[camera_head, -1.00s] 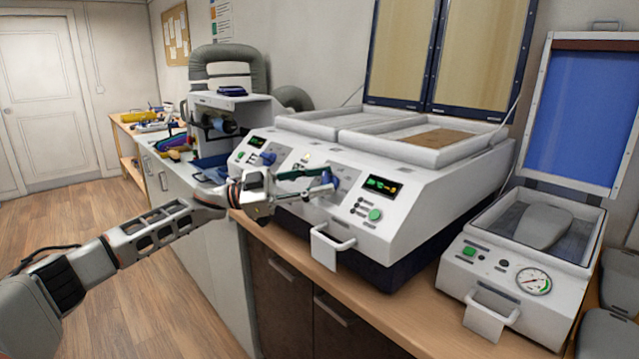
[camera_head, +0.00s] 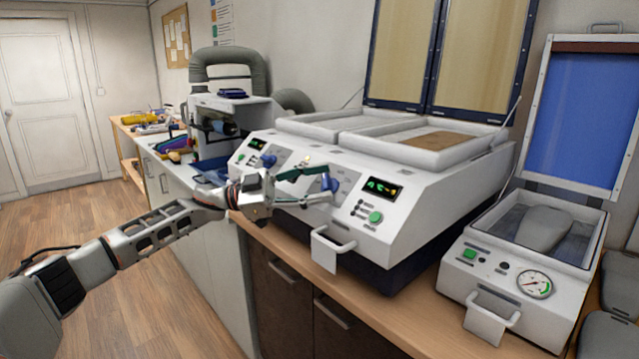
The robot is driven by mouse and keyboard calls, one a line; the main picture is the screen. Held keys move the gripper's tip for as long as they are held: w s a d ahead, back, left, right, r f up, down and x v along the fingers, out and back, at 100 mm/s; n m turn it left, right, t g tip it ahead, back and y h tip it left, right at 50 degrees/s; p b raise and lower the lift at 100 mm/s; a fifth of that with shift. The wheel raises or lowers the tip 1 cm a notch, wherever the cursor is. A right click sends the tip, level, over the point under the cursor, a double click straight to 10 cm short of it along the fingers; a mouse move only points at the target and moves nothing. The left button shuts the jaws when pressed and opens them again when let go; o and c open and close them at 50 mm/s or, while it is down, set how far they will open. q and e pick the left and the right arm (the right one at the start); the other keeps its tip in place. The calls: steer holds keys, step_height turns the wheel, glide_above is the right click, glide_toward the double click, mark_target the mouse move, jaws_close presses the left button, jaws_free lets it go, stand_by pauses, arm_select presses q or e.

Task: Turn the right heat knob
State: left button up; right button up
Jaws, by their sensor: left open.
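The white heating machine (camera_head: 420,212) stands on the counter with its two lids up. The left blue heat knob (camera_head: 269,160) is near the left display (camera_head: 257,144). My left gripper (camera_head: 318,184) is open in front of the panel. Its two fingers reach toward the right knob, one above and one below it; whether they touch it I cannot tell. My right gripper is not in view.
A front handle (camera_head: 333,245) sticks out below the right panel. A vacuum press (camera_head: 520,262) with a gauge and raised blue lid stands at the right. A grinder with a grey hose (camera_head: 228,65) stands at the back left. Floor at the left is clear.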

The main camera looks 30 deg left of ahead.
arm_select(q)
steer(key=v, duration=1.1)
steer(key=shift+s+a, duration=0.15)
steer(key=shift+a, duration=0.1)
steer(key=shift+f, duration=0.2)
